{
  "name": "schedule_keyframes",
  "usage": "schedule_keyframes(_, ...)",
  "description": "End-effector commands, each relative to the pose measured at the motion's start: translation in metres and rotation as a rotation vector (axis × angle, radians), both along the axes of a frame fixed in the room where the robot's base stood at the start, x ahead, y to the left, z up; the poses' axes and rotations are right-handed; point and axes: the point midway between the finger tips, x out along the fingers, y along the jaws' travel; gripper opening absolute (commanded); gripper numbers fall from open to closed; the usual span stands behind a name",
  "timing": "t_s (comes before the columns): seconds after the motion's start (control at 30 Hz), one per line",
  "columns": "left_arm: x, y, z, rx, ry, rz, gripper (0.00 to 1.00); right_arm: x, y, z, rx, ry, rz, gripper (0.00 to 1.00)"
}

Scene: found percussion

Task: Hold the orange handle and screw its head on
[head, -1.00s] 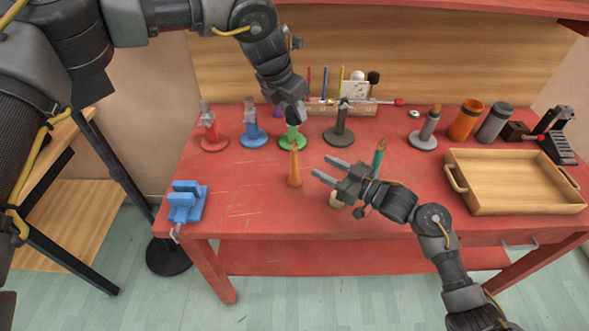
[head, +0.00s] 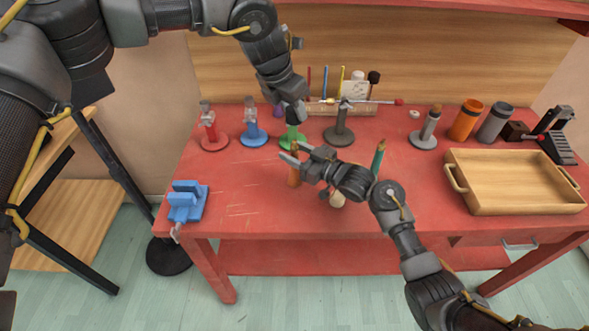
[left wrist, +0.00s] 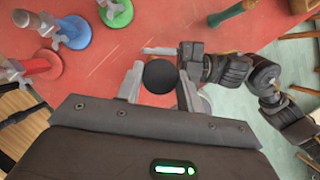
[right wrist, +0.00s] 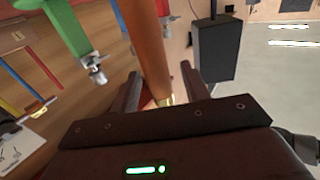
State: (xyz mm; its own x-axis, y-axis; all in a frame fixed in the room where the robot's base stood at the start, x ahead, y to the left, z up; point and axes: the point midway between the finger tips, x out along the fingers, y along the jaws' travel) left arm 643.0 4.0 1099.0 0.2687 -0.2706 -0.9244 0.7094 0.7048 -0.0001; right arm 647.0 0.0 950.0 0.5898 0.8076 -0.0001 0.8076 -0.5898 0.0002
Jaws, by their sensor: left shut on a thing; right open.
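The orange handle (head: 293,178) stands upright on the red bench. My open right gripper (head: 291,152) is at its upper part. In the right wrist view, the handle (right wrist: 148,45) lies between the spread fingers, with a brass-coloured end near the palm. My left gripper (head: 292,116) is higher and farther back, above the bench near the green stand. In the left wrist view, it is shut on a round black head (left wrist: 160,76). Head and handle appear apart.
A teal handle (head: 378,158) and a cream head (head: 337,200) stand close to my right arm. Red (head: 209,130), blue (head: 252,130) and green (head: 292,137) stands line the back left. A blue vise (head: 187,202) sits front left, a wooden tray (head: 515,205) right.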

Motion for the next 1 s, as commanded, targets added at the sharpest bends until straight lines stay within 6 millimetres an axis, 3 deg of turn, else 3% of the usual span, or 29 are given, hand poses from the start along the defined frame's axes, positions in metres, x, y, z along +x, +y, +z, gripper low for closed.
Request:
schedule_keyframes(0.07,0.000,0.000,0.000,0.000,0.000,0.000,0.15,0.000,0.000,0.000,0.000,0.000,0.000,0.46)
schedule_keyframes(0.43,0.000,0.000,0.000,0.000,0.000,0.000,0.15,0.000,0.000,0.000,0.000,0.000,0.000,0.00)
schedule_keyframes(0.67,0.000,0.000,-0.003,-0.001,0.001,0.000,0.15,0.000,-0.001,0.000,0.000,0.000,0.000,0.00)
schedule_keyframes(1.0,0.000,-0.001,-0.045,-0.011,-0.010,0.000,0.15,0.000,-0.001,0.000,0.000,0.000,0.000,0.00)
